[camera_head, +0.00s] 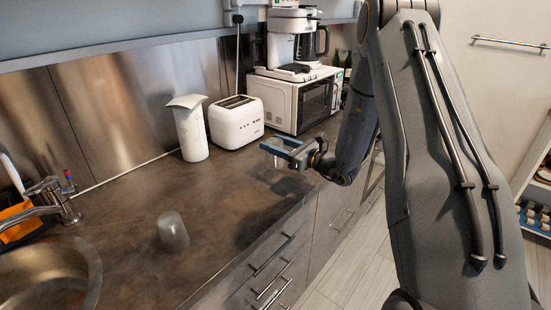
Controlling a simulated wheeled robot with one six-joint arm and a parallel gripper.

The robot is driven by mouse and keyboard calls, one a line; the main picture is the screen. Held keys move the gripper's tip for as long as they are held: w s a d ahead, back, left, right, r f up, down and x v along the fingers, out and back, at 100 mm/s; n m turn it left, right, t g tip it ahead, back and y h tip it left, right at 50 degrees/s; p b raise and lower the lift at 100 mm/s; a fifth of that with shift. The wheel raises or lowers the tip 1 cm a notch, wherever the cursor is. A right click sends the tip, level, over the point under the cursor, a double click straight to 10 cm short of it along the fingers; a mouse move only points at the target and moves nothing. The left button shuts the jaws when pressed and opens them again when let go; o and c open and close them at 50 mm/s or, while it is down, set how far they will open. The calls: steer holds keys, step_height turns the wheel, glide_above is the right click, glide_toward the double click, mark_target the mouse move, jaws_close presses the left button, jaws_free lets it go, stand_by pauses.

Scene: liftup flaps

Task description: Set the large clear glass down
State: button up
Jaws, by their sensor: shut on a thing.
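My gripper (283,150) is above the counter near its front edge, at the end of my arm coming in from the right. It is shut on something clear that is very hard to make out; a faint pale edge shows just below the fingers. It fits a clear glass, but its size and outline cannot be told. Another clear, greyish glass (173,231) stands on the counter (130,222) to the lower left, apart from my gripper.
A sink (88,268) with a faucet (52,195) is at the left. A white pitcher-like container (190,130), a white toaster (237,122) and a microwave (298,102) with a coffee maker (291,40) on top stand along the wall. The middle of the counter is clear.

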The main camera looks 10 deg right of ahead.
mark_target(281, 160)
steer(key=shift+f+p, duration=0.7)
steer(key=shift+f, duration=2)
steer(key=o, duration=1.2)
steer(key=shift+f, duration=0.15)
